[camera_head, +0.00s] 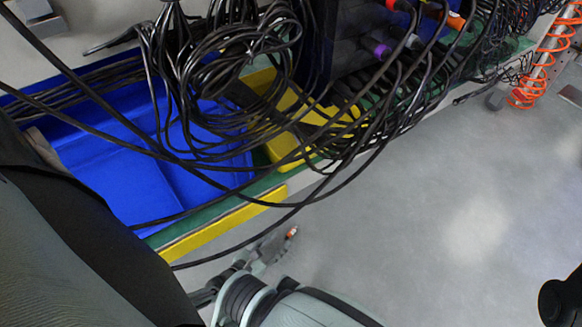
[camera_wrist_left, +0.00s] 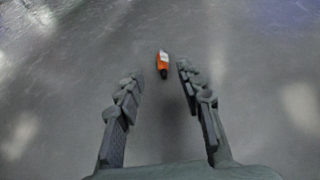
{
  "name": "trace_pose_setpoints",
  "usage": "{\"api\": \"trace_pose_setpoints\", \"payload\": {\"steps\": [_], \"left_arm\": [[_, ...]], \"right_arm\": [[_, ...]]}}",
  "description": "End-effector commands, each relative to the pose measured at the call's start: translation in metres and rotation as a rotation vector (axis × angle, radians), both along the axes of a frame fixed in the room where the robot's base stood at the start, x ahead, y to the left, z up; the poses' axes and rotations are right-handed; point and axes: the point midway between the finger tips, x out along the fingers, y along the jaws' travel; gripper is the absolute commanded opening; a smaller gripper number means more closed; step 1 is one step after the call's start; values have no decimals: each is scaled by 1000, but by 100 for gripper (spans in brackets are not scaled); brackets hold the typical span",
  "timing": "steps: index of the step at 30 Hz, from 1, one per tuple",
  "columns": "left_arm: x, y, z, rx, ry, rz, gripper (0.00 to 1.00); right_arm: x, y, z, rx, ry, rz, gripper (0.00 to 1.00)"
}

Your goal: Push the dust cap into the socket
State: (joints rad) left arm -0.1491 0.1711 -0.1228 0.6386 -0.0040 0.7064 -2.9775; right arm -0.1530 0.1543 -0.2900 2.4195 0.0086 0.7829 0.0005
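My left gripper (camera_head: 282,241) hangs over the floor in front of the table edge in the head view. In the left wrist view its two fingers (camera_wrist_left: 158,78) stand apart with a clear gap. A small orange and white piece with a dark end (camera_wrist_left: 162,64) shows just beyond the fingertips, in line with the gap; no grip on it is visible. It also shows at the gripper's tip in the head view (camera_head: 292,232). I cannot tell whether it is the dust cap. I cannot make out the socket. My right gripper is not in view.
Loops of black cable (camera_head: 240,60) hang over a blue bin (camera_head: 120,170) and a yellow bin (camera_head: 285,145) on the table. Coloured connectors (camera_head: 376,47) sit on the dark rack at the top. An orange coiled hose (camera_head: 545,65) is at upper right. The grey floor is open.

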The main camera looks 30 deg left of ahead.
Motion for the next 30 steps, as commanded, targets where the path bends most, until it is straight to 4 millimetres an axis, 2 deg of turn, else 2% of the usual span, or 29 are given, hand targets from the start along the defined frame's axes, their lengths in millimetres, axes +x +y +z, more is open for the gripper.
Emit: {"api": "trace_pose_setpoints", "payload": {"steps": [4, 9, 17, 27, 30], "left_arm": [[22, -4, -15, 1, -1, -2, 38], [39, -6, -20, 1, -1, 0, 38], [42, -6, -19, 1, 0, 0, 38], [41, -6, -19, 0, 0, 0, 0], [41, -6, -19, 0, 0, 0, 0]], "right_arm": [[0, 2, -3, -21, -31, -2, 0], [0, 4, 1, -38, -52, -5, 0], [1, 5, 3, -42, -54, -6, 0], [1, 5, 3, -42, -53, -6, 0], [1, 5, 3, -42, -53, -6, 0]]}}
